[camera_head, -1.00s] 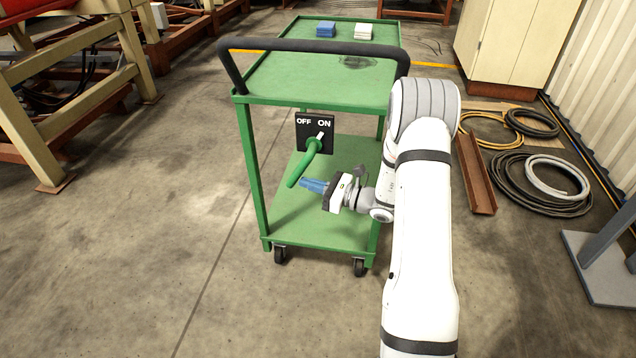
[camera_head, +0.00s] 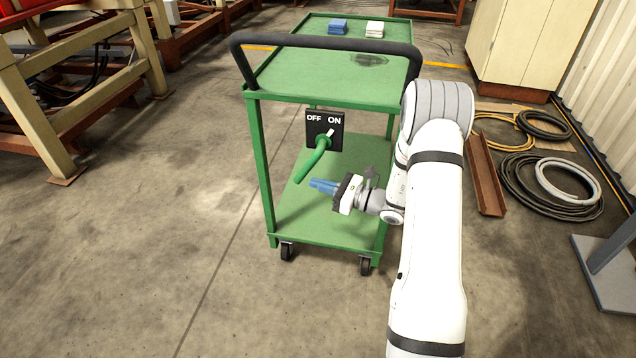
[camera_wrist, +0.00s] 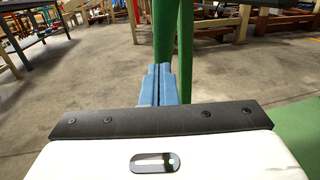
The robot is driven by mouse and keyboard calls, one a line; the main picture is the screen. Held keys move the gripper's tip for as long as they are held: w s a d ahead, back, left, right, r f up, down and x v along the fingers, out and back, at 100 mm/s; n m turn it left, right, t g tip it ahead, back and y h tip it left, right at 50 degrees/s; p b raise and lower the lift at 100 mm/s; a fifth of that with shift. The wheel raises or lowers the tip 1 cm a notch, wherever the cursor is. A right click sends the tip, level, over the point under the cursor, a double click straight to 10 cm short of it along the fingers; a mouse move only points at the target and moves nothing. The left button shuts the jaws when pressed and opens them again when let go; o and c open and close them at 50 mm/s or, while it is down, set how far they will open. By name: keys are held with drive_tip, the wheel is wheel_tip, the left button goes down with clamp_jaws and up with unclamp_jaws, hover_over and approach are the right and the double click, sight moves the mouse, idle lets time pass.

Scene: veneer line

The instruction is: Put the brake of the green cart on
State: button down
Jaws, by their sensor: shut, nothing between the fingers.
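The green cart (camera_head: 330,80) stands ahead with its black push handle (camera_head: 325,43) towards me. Below its top shelf is a black plate (camera_head: 311,131) marked OFF on the left and ON on the right. A green brake lever (camera_head: 312,163) hangs from it, down and to the left. A short white pointer (camera_head: 330,132) at its pivot tilts up towards ON. My gripper (camera_head: 312,184) is shut and empty, its blue fingers close to the right of the lever's lower end. Contact cannot be told. The wrist view shows the fingers (camera_wrist: 158,85) together before green upright parts.
The lower shelf (camera_head: 325,230) is bare. Blue (camera_head: 338,27) and white (camera_head: 375,29) stacks lie on the top shelf's far end. Coiled hoses (camera_head: 550,188) and a rusty channel (camera_head: 486,175) lie right. A beige frame (camera_head: 35,115) stands left. Floor left of the cart is clear.

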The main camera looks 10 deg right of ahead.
drive_tip(key=s+d+f+p, duration=0.1)
drive_tip(key=s+d+f, duration=0.5)
drive_tip(key=d, duration=0.3)
drive_tip(key=shift+s+d, duration=0.15)
drive_tip(key=s+a+r+n+g+h+p, duration=0.1)
drive_tip(key=s+a+r+n+g+p, duration=0.3)
drive_tip(key=r, duration=0.4)
drive_tip(key=s+a+r+n+g+h+p, duration=0.1)
drive_tip(key=s+a+r+n+g+p, duration=0.3)
drive_tip(key=r, duration=0.5)
drive_tip(key=s+a+r+n+g+h+p, duration=0.25)
drive_tip(key=s+r+n+p, duration=0.2)
drive_tip(key=r, duration=0.35)
drive_tip(key=s+d+r+n+t+h+p, duration=0.1)
drive_tip(key=s+r+n+h+p, duration=0.4)
drive_tip(key=r, duration=0.6)
drive_tip(key=s+d+r+n+t+h+p, duration=0.2)
drive_tip(key=s+r+n+h+p, duration=0.3)
drive_tip(key=r, duration=0.6)
drive_tip(key=s+n+p, duration=0.2)
drive_tip(key=p, duration=0.1)
drive_tip(key=shift+d+r+h, duration=0.3)
drive_tip(key=shift+r+h, duration=0.05)
drive_tip(key=shift+r, duration=0.05)
